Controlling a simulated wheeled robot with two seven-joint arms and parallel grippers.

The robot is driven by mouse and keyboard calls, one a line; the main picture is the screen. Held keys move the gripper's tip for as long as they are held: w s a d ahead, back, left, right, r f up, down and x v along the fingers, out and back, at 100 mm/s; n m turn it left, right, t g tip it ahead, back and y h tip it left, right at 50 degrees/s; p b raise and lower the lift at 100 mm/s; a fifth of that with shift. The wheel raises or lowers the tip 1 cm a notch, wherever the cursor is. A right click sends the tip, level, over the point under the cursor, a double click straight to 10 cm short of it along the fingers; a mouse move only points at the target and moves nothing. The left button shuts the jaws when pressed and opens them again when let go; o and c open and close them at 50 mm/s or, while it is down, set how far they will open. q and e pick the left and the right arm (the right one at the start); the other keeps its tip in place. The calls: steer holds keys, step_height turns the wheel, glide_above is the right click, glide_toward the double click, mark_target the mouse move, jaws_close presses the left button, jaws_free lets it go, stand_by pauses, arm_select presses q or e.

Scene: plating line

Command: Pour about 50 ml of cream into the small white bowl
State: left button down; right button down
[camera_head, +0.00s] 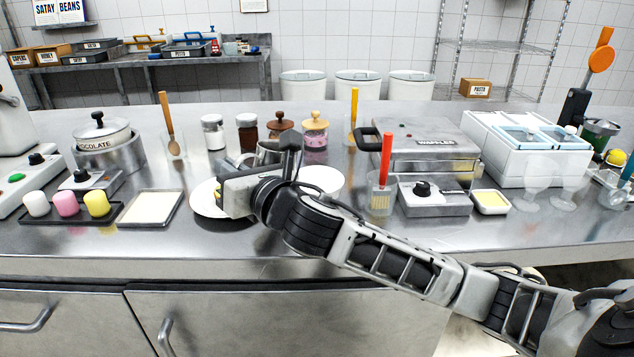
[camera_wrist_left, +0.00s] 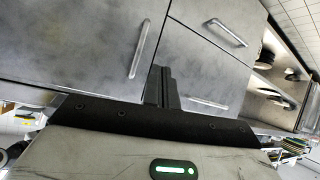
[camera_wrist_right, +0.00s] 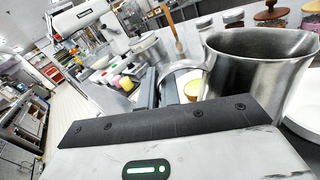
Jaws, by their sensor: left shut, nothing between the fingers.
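A steel pitcher (camera_wrist_right: 255,75) stands out large at the right of the right wrist view. In the head view it is mostly hidden behind my right gripper (camera_head: 290,150). In the right wrist view the fingers (camera_wrist_right: 161,90) are close together at the pitcher's looped handle and appear shut on it. The pitcher looks near upright; its contents are not visible. A round white dish (camera_head: 322,180), possibly the small white bowl, is just right of the gripper, partly covered by my arm. My left gripper (camera_wrist_left: 161,88) is shut and empty before cabinet drawers, outside the head view.
A white plate (camera_head: 205,198) lies left of the gripper, partly hidden. Jars (camera_head: 247,132) stand behind. A glass with a red-handled tool (camera_head: 383,190) and the waffle maker (camera_head: 425,145) are to the right. A shallow cream-coloured tray (camera_head: 150,207) lies left. The counter's front strip is clear.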

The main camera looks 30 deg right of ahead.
steer(key=d+r+m, duration=0.1)
steer(key=d+r+m+b, duration=0.1)
steer(key=shift+w+d+r+m, duration=0.15)
steer(key=shift+d+r+m, duration=0.05)
steer(key=shift+r+m, duration=0.2)
steer(key=d+r+m, duration=0.1)
steer(key=d+r, duration=0.1)
steer(key=r, duration=0.1)
steer(key=shift+w+m, duration=0.15)
steer(key=shift+m, duration=0.25)
steer(key=shift+d+f+m+b, duration=0.2)
steer(key=shift+f+m+b, duration=0.1)
steer(key=shift+f+b, duration=0.35)
arm_select(q)
steer(key=shift+d+f+t+b, duration=0.15)
steer(key=shift+f+b, duration=0.3)
steer(key=shift+b, duration=0.3)
steer(key=shift+d+f+t+b, duration=0.15)
steer(key=shift+f+b, duration=0.3)
steer(key=shift+b, duration=0.25)
arm_select(e)
steer(key=shift+w+d+r+m, duration=0.1)
steer(key=shift+d+r+m, duration=0.05)
steer(key=shift+d+m, duration=0.65)
steer(key=shift+w+d+r+m, duration=0.1)
steer(key=shift+d+m, duration=0.35)
steer(key=shift+m, duration=0.6)
steer(key=shift+w+d+r+m, duration=0.1)
steer(key=shift+d+r+m, duration=0.05)
steer(key=shift+d+m, duration=0.65)
